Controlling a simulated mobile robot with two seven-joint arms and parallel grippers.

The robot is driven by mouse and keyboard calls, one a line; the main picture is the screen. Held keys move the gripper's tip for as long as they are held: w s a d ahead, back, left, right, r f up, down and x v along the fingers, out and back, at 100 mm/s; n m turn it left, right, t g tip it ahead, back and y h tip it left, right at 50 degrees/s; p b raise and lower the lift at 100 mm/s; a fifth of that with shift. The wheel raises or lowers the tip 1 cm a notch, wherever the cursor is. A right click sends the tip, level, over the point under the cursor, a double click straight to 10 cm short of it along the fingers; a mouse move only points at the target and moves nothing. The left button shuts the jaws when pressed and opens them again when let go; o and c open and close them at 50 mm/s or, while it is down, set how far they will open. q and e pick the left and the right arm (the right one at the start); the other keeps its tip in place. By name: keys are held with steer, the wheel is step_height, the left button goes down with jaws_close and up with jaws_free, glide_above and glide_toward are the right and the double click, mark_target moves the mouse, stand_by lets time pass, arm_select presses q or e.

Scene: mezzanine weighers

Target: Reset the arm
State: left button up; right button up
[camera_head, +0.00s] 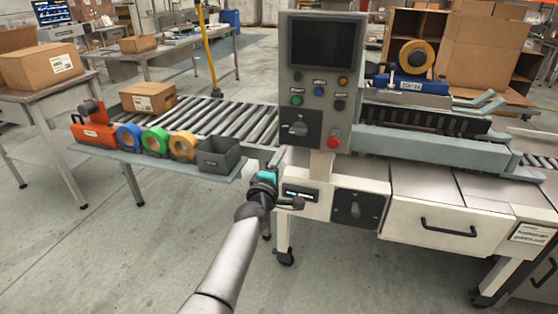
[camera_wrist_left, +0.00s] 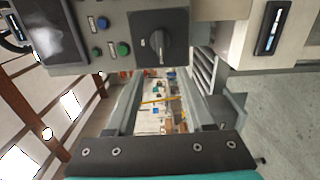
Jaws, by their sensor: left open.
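My left arm reaches up from the bottom of the head view, and its gripper (camera_head: 267,178) is in front of the machine's control panel (camera_head: 319,85), low and to the left. The left wrist view shows its two fingers apart with nothing between them, so the gripper (camera_wrist_left: 158,100) is open and empty. In that view the panel's black rotary switch (camera_wrist_left: 160,38) shows just beyond the fingers. I cannot tell whether the gripper touches the machine. My right gripper is not in view.
A shelf with a grey bin (camera_head: 219,155), coloured tape rolls (camera_head: 155,140) and an orange tape dispenser (camera_head: 95,130) is left of the gripper. A roller conveyor (camera_head: 215,118) runs behind it. The white machine cabinet (camera_head: 440,215) stands to the right. Floor at lower left is clear.

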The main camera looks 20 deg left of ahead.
arm_select(q)
steer(key=s+f+m+g, duration=0.35)
steer(key=s+f, duration=0.35)
steer(key=f, duration=0.4)
steer(key=s+f+m+g, duration=0.2)
steer(key=s+f+m, duration=0.2)
steer(key=s+f, duration=0.6)
steer(key=s+f+m+g, duration=0.3)
steer(key=s+f, duration=0.2)
steer(key=f, duration=0.8)
steer(key=s+a+f+m+g, duration=0.2)
steer(key=s+f, duration=0.3)
steer(key=s, duration=0.6)
steer(key=s+a+f+m+g, duration=0.2)
steer(key=s+f+m+g, duration=0.1)
steer(key=s, duration=0.9)
steer(key=s+a+f+m+g+y, duration=0.1)
steer(key=s+f+m, duration=0.3)
steer(key=s, duration=0.7)
step_height(320, 180, down, 3)
steer(key=shift+s+a+r+m+g, duration=0.15)
steer(key=shift+s+a+m+g, duration=0.2)
steer(key=shift+a+g, duration=0.3)
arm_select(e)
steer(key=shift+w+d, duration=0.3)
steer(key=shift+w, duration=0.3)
